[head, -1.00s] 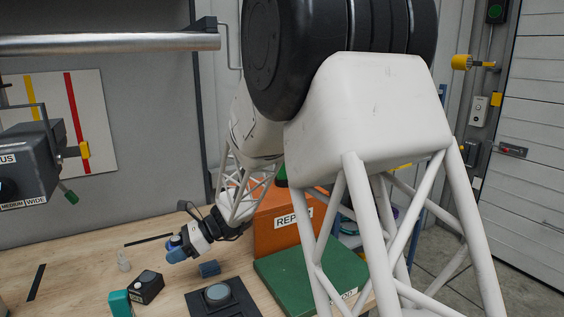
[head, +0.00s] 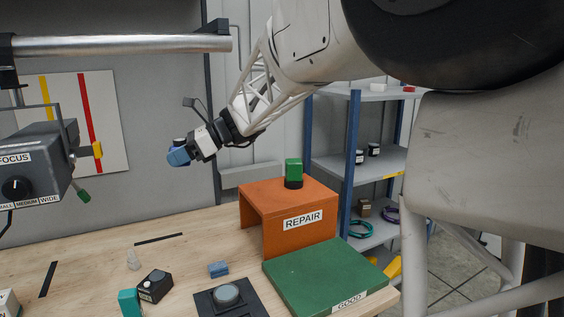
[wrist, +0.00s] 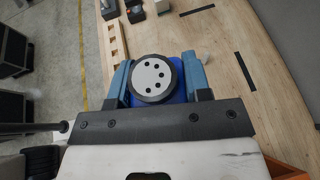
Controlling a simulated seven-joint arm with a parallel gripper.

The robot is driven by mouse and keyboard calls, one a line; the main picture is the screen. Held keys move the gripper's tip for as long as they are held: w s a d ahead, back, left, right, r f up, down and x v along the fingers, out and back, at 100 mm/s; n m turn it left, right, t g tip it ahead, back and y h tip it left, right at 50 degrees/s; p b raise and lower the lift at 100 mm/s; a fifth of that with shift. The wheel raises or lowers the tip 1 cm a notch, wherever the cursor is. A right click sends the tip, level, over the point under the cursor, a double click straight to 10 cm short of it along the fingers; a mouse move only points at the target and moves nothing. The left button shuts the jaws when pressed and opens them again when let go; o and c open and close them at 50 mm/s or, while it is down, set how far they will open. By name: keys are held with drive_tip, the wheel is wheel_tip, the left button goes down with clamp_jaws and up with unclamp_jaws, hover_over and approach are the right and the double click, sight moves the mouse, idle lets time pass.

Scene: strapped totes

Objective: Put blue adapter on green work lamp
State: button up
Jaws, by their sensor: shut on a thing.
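A deep blue round piece (wrist: 152,78) with a black ring and a grey, holed face is clamped between the blue fingers of my gripper (wrist: 153,82); I take it for the blue adapter. In the head view my gripper (head: 178,156) is high above the table, left of the orange stand. There the held piece shows only as a dark edge (head: 180,141) by the fingers. A green upright body with a dark base (head: 293,173) stands on the orange stand; it may be the green work lamp, but I cannot tell for sure.
The orange REPAIR stand (head: 262,192) is behind a green GOOD plate (head: 320,270). A grey FOCUS box (head: 40,165) hangs left.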

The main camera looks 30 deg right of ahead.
drive_tip(key=d+m+t+h, duration=0.8)
drive_tip(key=d+m+t, duration=0.3)
drive_tip(key=d, duration=2.4)
drive_tip(key=shift+m+g, duration=0.3)
drive_tip(key=shift+g, duration=0.1)
drive_tip(key=f, duration=0.3)
drive_tip(key=w+f, duration=0.1)
drive_tip(key=f, duration=0.1)
hover_over(292, 160)
drive_tip(key=shift+f, duration=0.7)
drive_tip(key=shift+f, duration=1.75)
drive_tip(key=shift+f, duration=0.15)
